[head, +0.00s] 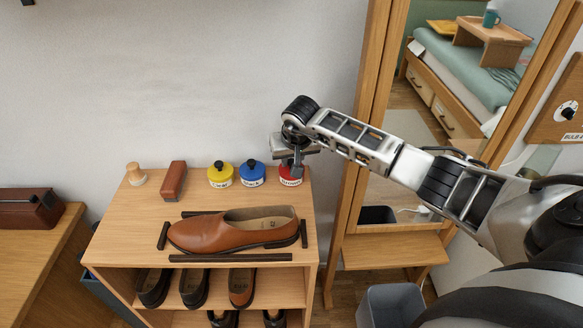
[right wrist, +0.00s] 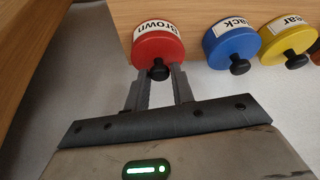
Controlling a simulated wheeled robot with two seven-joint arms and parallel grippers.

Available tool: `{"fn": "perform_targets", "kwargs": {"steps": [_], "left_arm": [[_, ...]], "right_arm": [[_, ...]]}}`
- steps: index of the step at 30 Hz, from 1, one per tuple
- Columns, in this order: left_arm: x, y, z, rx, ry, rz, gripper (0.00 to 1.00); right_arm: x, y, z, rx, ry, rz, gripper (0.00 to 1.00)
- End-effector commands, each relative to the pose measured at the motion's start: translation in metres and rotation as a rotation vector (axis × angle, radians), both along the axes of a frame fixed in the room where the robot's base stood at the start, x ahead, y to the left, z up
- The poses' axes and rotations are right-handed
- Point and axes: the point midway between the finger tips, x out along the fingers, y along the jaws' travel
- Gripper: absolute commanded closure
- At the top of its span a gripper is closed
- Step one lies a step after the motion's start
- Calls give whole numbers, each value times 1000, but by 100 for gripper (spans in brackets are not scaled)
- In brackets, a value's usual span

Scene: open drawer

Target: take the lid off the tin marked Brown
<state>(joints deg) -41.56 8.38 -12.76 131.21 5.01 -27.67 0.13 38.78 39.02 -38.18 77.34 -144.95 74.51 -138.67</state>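The tin marked Brown is red with a white label and a black knob on its lid. It stands at the right end of the rack top in the head view (head: 290,178), and its label reads "Brown" in the right wrist view (right wrist: 158,45). My right gripper (head: 297,170) is over this tin, pointing down. In the right wrist view its fingers (right wrist: 159,76) are apart, one on each side of the black knob (right wrist: 158,70), with no clear contact. The lid appears seated on the tin. My left gripper is not in view.
A blue tin (head: 252,174) and a yellow tin (head: 220,175) stand left of the red one. Further left are a brown block (head: 174,181) and a wooden-topped brush (head: 136,174). A brown shoe (head: 230,231) lies in front. A mirror (head: 412,110) stands at right.

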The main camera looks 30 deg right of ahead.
Motion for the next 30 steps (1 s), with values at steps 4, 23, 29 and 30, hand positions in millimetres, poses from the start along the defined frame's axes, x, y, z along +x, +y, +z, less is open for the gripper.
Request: {"fn": "perform_targets", "kwargs": {"steps": [4,23,29,30], "left_arm": [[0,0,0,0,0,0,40],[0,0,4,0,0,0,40],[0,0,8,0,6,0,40],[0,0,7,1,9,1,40]], "right_arm": [[0,0,0,0,0,0,100],[1,-1,32,-2,-5,1,100],[-28,19,75,-4,-6,6,100],[-34,24,85,-5,-6,5,100]]}}
